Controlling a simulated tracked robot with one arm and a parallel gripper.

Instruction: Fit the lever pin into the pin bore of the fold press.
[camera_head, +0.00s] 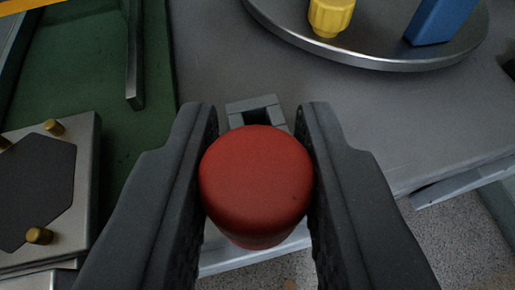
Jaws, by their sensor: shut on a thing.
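My gripper (257,132) is shut on a red, round-topped cylinder (256,180), which I take to be the head of the lever pin. One dark finger presses each side of it. Its lower part is hidden beneath the head. Just beyond it a small grey block (238,108) with a dark square opening shows between the fingertips, partly covered by the red head. At the left is a green machine bed (75,60) with a steel bar, possibly the fold press. I cannot make out the pin bore.
A metal plate (85,185) with a dark hexagonal pad and brass pegs lies at the left. A round steel tray (375,62) at the top right bears a yellow knob-like piece (330,15) and a blue block (445,18). The grey table (400,120) between is mostly clear; its front edge drops to speckled floor.

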